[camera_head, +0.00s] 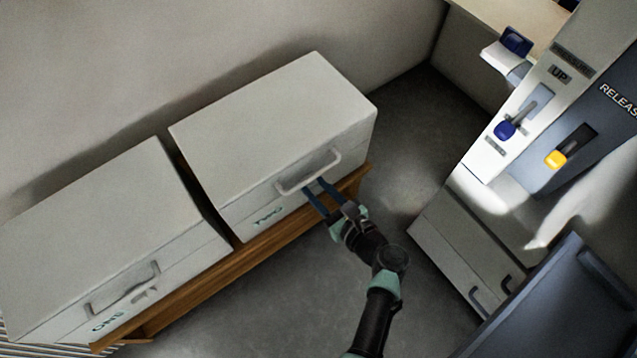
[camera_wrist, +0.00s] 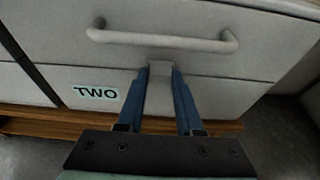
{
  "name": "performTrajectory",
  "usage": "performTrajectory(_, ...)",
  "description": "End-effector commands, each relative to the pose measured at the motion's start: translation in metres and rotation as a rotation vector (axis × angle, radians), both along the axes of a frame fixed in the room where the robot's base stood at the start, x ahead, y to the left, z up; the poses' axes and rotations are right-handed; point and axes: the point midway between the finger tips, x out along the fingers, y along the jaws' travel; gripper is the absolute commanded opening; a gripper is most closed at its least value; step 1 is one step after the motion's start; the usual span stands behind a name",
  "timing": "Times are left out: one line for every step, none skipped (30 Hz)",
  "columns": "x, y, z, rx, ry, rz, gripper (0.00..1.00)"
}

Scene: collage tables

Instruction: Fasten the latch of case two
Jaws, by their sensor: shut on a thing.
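Case two (camera_head: 270,120) is a closed pale grey box on a wooden bench, with a bar handle (camera_head: 310,175) on its front and a green TWO label (camera_head: 267,217). In the wrist view its handle (camera_wrist: 165,41) crosses the top and its label (camera_wrist: 96,91) is at left. The latch (camera_wrist: 161,69) is a small grey plate just below the handle, across the lid seam. My gripper (camera_head: 318,186) reaches the case front from below. In the wrist view its blue fingers (camera_wrist: 161,76) are shut on the latch, one on each side. The latch is hard to make out in the head view.
Case one (camera_head: 95,230) stands to the left on the same wooden bench (camera_head: 210,268), with a narrow gap between the cases. A grey cabinet with a blue-knobbed lever (camera_head: 505,130) and a yellow-knobbed lever (camera_head: 556,159) is at right. The floor (camera_head: 400,150) between is clear.

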Motion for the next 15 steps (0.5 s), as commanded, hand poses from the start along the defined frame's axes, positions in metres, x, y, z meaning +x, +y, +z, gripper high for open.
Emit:
performTrajectory(0.0007, 0.0002, 0.0002, -0.003, 0.002, 0.000, 0.00)
performTrajectory(0.0007, 0.0002, -0.0001, -0.003, 0.002, 0.000, 0.00)
performTrajectory(0.0008, 0.0003, -0.0003, -0.003, 0.002, 0.000, 0.00)
performTrajectory(0.0008, 0.0003, -0.0004, -0.002, 0.001, 0.000, 0.00)
performTrajectory(0.0008, 0.0004, -0.0005, -0.002, 0.001, 0.000, 0.00)
performTrajectory(0.0009, 0.0004, -0.0004, -0.003, 0.000, 0.001, 0.00)
performTrajectory(0.0010, 0.0005, -0.0003, -0.003, 0.000, 0.001, 0.00)
performTrajectory(0.0010, 0.0005, -0.0002, -0.003, 0.000, 0.001, 0.00)
performTrajectory(0.0011, 0.0005, -0.0001, -0.002, 0.000, 0.001, 0.37)
performTrajectory(0.0011, 0.0005, -0.0001, -0.002, 0.000, 0.001, 0.42)
performTrajectory(0.0011, 0.0006, 0.0000, -0.002, 0.000, 0.001, 0.47)
performTrajectory(0.0011, 0.0006, 0.0000, -0.002, 0.000, 0.001, 0.55)
performTrajectory(0.0011, 0.0007, 0.0000, -0.002, 0.000, 0.002, 0.60)
performTrajectory(0.0010, 0.0006, 0.0001, -0.002, 0.000, 0.002, 0.65)
performTrajectory(0.0010, 0.0006, 0.0001, -0.002, 0.000, 0.002, 0.65)
